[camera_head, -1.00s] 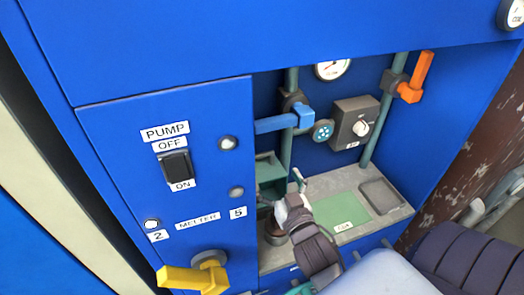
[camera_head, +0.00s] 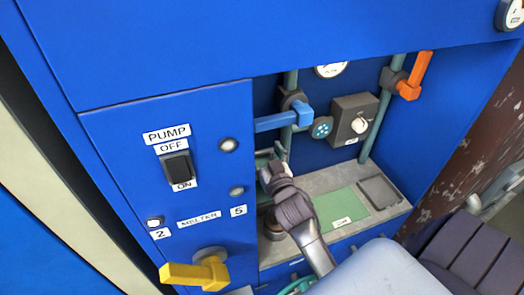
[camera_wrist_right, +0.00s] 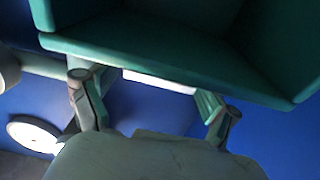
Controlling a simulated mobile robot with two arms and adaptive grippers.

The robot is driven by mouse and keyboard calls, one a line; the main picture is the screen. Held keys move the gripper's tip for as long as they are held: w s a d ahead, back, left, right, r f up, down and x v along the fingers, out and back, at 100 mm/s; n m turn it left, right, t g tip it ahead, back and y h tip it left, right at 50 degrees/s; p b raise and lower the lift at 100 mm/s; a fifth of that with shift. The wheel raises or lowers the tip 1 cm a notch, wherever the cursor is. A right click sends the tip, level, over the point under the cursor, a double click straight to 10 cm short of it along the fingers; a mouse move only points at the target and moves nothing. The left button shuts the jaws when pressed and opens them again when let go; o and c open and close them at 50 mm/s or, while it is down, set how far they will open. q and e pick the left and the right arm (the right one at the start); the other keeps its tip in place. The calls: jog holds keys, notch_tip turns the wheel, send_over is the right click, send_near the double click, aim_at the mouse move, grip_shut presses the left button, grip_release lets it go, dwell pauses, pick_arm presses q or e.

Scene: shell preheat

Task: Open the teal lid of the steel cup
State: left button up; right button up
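My right gripper (camera_head: 273,172) reaches into the recess of the blue cabinet. The right wrist view shows its two fingers (camera_wrist_right: 152,105) apart, with nothing clearly held between them. A large teal boxy part (camera_wrist_right: 170,68) spans the top of that view, just beyond the fingertips; whether they touch it I cannot tell. In the head view, only bits of teal (camera_head: 264,157) show beside the gripper, and the gripper hides the rest. I cannot make out a steel cup or clearly identify its lid. My left gripper is not in view.
Above the gripper are a blue valve handle (camera_head: 284,120) and a grey knob box (camera_head: 353,122). An orange handle (camera_head: 416,75) is at the right. A green pad (camera_head: 338,207) lies on the grey shelf (camera_head: 382,217). A yellow handle (camera_head: 195,273) juts out at lower left.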

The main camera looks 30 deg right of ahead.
jog(key=c, duration=1.3)
jog(key=shift+s+a+r+p, duration=0.15)
jog(key=shift+s+p, duration=0.1)
jog(key=shift+p, duration=0.2)
jog(key=shift+r+p+v, duration=0.2)
jog(key=shift+p+v, duration=0.6)
jog(key=shift+v, duration=0.25)
jog(key=shift+s, duration=0.3)
jog(key=o, duration=1.7)
jog(key=shift+w, duration=0.1)
jog(key=shift+s, duration=0.25)
jog(key=v, duration=0.7)
jog(key=shift+a, duration=0.1)
